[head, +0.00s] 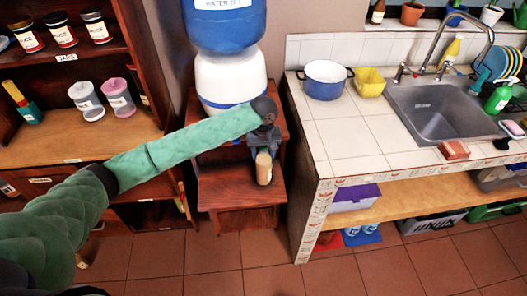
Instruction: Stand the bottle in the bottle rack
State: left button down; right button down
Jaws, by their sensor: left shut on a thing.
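My left arm reaches from the left to the wooden stand. My left gripper (266,146) points down and is shut on a small tan bottle (263,169), which looks upright at the lower step of the stand. I cannot tell whether the bottle's base touches the step. The gripper hides the bottle's top. I cannot clearly make out a bottle rack. My right gripper is not in view.
The wooden stand (221,190) carries a blue and white water dispenser (228,80). A tiled counter (340,142) on the right holds a blue-rimmed pot (324,80), a yellow bowl (369,83) and a sink (440,110). Shelves with jars stand left. The tiled floor in front is clear.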

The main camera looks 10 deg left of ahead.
pick_arm(q)
jog(key=c, duration=0.6)
grip_release()
jog(key=shift+c, duration=0.2)
